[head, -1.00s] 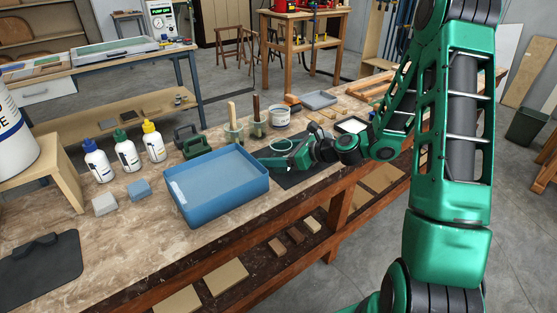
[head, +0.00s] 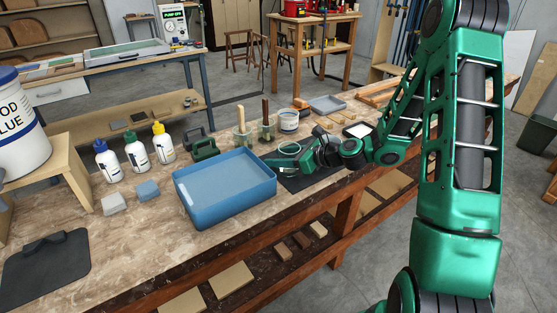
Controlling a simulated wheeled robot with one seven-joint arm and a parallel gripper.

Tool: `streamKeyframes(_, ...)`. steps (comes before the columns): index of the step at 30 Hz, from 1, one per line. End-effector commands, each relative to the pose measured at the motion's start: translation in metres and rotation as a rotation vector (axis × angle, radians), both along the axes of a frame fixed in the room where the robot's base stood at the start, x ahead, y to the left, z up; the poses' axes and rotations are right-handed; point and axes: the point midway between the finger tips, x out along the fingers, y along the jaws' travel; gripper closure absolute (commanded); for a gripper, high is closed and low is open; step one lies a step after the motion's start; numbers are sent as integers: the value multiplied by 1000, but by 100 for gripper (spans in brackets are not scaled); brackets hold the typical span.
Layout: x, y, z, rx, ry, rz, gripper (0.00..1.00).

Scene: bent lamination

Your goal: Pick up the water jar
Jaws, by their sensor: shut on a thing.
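The water jar (head: 289,149) is a small clear jar with a pale greenish rim, on the workbench behind the right end of the blue tray. My gripper (head: 281,164) reaches it from the right, low over a dark mat, and is shut on it. The jar looks upright. Its lower part is hidden by my gripper, so I cannot tell whether its base touches the mat.
The blue tray (head: 225,187) stands close at the left. Behind are two brush pots (head: 242,138) (head: 267,129) and a white tub (head: 289,121). The dark mat (head: 312,178) has bare room in front of my gripper. Glue bottles (head: 136,152) stand further left.

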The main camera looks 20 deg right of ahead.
Motion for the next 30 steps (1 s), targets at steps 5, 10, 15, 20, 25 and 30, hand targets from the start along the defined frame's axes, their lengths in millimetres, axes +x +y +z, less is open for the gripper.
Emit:
streamKeyframes(5,0,0,8,0,-1,1,81)
streamKeyframes(10,0,0,22,0,-3,1,81)
streamKeyframes(15,0,1,40,-1,-4,2,81)
streamKeyframes(20,-13,12,49,1,-1,2,81)
streamKeyframes(25,-27,23,59,0,-1,3,81)
streamKeyframes(30,-41,34,70,-1,-2,3,81)
